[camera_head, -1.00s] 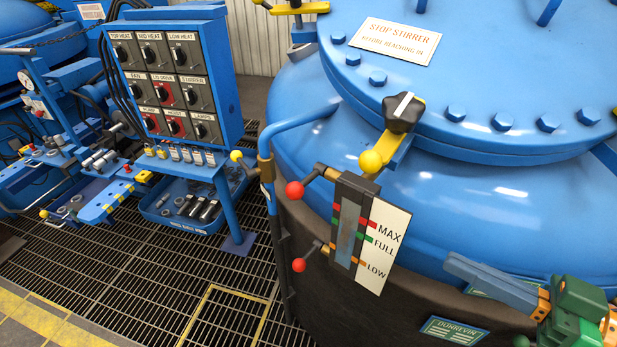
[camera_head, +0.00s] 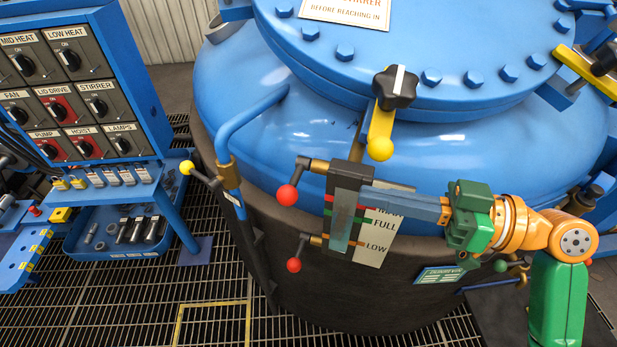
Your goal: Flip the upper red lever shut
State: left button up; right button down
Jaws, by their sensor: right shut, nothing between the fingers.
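The upper red lever (camera_head: 287,195) is a red ball on a dark arm, standing out to the left from the top of the sight gauge (camera_head: 345,219). The lower red lever (camera_head: 294,265) sits below it at the gauge's bottom fitting. My right gripper (camera_head: 364,198) is shut and empty. Its blue-grey fingers reach in from the right, with the tips at the gauge's upper right edge and the upper lever further left. I cannot tell whether the tips touch the gauge. The fingers cover part of the MAX marking on the level plate (camera_head: 378,240). My left gripper is not in view.
A blue pipe with a yellow-ball lever (camera_head: 186,167) stands to the left. The switch panel (camera_head: 75,90) is further left. Open grating lies below.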

aim_at(295, 179)
pick_arm(q)
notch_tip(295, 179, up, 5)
jog(key=p, duration=0.4)
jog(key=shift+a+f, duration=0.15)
pick_arm(e)
jog(key=x, duration=0.9)
jog(key=shift+a, duration=0.35)
